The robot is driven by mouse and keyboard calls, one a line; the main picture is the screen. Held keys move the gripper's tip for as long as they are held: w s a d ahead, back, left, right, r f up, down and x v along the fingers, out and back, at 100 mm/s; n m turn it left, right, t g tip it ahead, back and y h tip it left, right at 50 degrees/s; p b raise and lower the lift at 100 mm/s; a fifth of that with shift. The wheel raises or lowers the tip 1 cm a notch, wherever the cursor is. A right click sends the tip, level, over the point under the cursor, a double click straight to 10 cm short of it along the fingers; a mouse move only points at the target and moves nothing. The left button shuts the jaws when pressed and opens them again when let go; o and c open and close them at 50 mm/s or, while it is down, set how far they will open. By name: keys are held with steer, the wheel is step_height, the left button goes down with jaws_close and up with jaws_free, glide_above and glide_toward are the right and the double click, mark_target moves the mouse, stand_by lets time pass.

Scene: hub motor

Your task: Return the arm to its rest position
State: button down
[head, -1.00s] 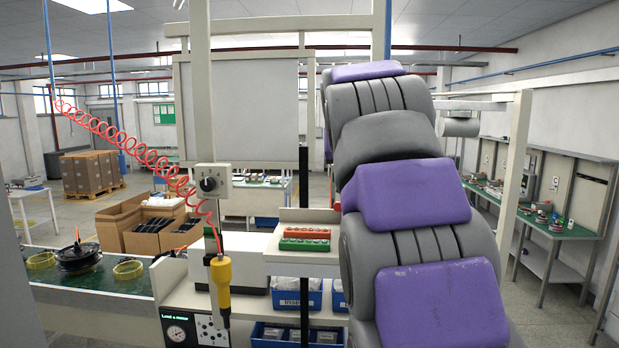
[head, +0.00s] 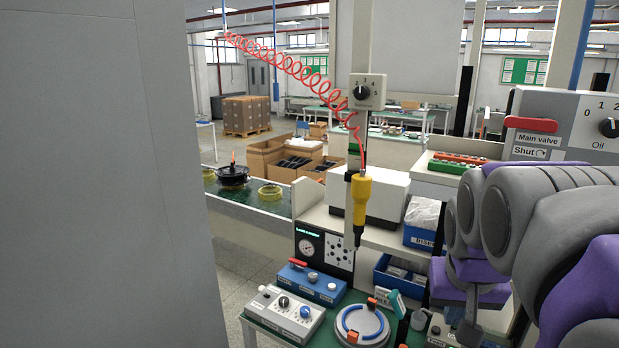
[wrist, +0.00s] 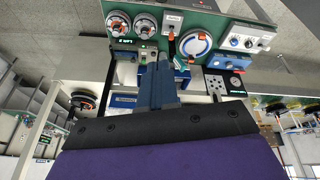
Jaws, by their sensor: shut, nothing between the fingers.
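My purple and grey arm (head: 570,245) is bent at the right of the head view, over the right part of the bench. In the wrist view my gripper (wrist: 163,72) is shut, its blue-grey fingers together with nothing between them. It points toward the green bench top (wrist: 262,50), which carries dials and control boxes. In the head view the gripper's fingers are hard to make out among the arm links.
A yellow tool (head: 361,195) hangs on a red coiled hose just left of the arm. A main valve box (head: 572,125) stands behind the arm. Control boxes (head: 284,312) and a round dial fixture (head: 362,325) sit on the bench. A grey panel (head: 95,180) fills the left.

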steer(key=s+a+f+n+g+b, duration=0.1)
steer(key=s+a+f+b, duration=0.3)
steer(key=s+f, duration=0.7)
steer(key=s+a+f+n+g+y+b, duration=0.1)
steer(key=s+a+f+g+b, duration=0.3)
steer(key=s+f, duration=0.7)
step_height(320, 180, down, 5)
steer(key=shift+s+a+f+n+y, duration=0.15)
steer(key=shift+s+a+n+y, duration=0.15)
steer(key=shift+s+n, duration=0.1)
